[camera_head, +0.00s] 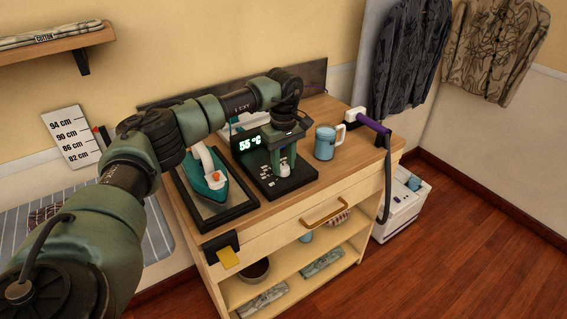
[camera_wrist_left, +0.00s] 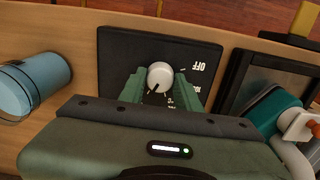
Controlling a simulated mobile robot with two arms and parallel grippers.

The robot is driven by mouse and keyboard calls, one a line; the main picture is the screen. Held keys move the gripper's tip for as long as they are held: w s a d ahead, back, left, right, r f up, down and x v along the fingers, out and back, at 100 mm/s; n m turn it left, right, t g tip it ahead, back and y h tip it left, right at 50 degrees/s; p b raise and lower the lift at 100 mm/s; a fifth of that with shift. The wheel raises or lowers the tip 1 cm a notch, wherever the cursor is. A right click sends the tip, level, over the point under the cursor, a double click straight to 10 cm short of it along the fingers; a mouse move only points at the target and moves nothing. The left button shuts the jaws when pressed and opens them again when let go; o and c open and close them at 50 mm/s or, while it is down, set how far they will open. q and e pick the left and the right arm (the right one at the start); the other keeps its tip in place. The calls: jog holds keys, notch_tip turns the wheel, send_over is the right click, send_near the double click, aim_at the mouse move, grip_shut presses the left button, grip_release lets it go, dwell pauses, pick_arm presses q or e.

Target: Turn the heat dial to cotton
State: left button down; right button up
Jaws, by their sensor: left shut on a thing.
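The heat dial (camera_wrist_left: 160,76) is a round white knob with a dark pointer mark, set on a black control panel (camera_head: 258,178). The panel's lit display (camera_head: 250,143) reads 55 °C. My left gripper (camera_head: 285,163) reaches down over the panel from above. In the left wrist view its two green fingers (camera_wrist_left: 160,86) are shut on the dial, one on each side. The pointer mark points to the lower left there. The word OFF appears upside down at the right of the dial. Other markings are partly hidden by the fingers, and I cannot read cotton on the panel. My right gripper is out of view.
A teal iron (camera_head: 208,180) stands on a dark-framed plate left of the panel. A blue mug (camera_head: 325,142) stands to its right. A purple-handled device (camera_head: 372,124) lies at the cabinet's right edge. A yellow tag (camera_head: 228,257) hangs at the front left.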

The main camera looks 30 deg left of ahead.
aim_at(283, 166)
pick_arm(q)
jog(key=shift+w+r, duration=0.1)
jog(key=c, duration=1)
grip_release()
notch_tip(283, 166, up, 8)
jog(key=shift+f+b, duration=0.15)
jog(key=shift+b, duration=0.4)
